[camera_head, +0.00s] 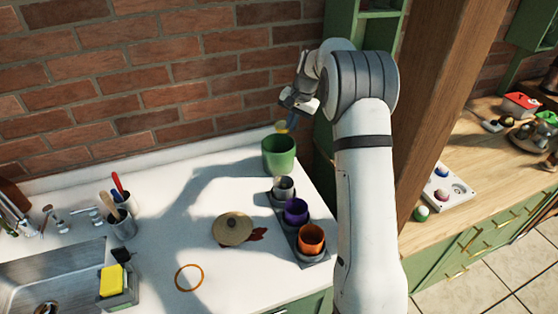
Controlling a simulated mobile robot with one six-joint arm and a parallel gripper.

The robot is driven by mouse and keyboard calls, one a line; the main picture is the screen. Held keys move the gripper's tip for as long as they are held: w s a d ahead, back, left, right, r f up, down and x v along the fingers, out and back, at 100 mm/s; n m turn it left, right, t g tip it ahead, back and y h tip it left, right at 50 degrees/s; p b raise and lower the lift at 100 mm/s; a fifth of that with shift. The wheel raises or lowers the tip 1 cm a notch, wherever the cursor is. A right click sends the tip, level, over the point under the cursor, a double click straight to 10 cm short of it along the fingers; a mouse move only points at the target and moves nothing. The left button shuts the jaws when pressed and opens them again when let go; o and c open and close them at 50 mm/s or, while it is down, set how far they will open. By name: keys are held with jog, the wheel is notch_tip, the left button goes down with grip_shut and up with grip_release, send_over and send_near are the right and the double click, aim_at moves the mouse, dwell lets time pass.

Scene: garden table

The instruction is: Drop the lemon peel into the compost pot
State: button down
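A small yellow piece, which looks like the lemon peel (282,127), shows at the tips of my gripper (287,122). It is above the rim of a green pot (279,154), which I take for the compost pot. The pot stands upright on the white counter near the wall, and its top is open. My gripper points down over the pot and appears shut on the peel; the fingertips are small and partly hidden. The pot's inside is only partly visible.
A dark tray (287,222) holds a grey, a purple (296,211) and an orange cup (311,239) in front of the pot. A tan lid (232,229) lies on a reddish cloth. An orange ring (189,278), a utensil cup (121,226) and a sink (60,275) are left. A wooden post (445,100) stands right.

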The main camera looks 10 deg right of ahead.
jog(key=shift+f, duration=0.45)
jog(key=c, duration=1.6)
grip_release()
jog(key=shift+o, duration=0.2)
jog(key=b+v, duration=0.1)
jog(key=v, duration=0.7)
jog(key=shift+b, duration=0.35)
jog(key=shift+s, duration=0.1)
